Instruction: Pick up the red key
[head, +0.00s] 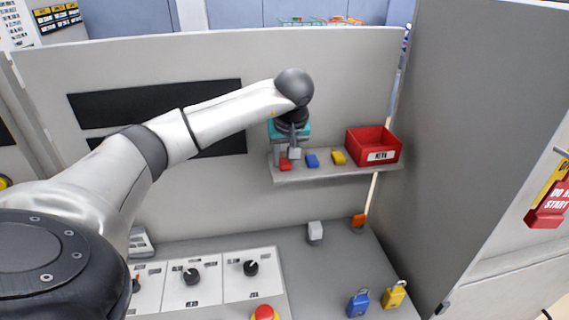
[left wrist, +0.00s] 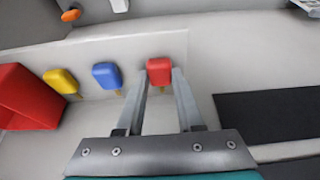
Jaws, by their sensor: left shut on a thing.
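The red key (head: 285,164) is at the left end of a small wall shelf (head: 330,173) in the head view. In the left wrist view the red key (left wrist: 159,71) is between the fingertips of my left gripper (left wrist: 160,78). My left gripper (head: 286,154) reaches over the shelf from the left and is shut on the red key. The key's red head shows between the fingers; whether it still touches the shelf I cannot tell. My right gripper is not in view.
A blue key (head: 312,160), a yellow key (head: 338,157) and a red bin (head: 373,146) labelled KEYS are on the shelf to the right. Below is a panel with knobs (head: 192,276) and padlocks (head: 358,303). A grey partition (head: 460,130) stands at right.

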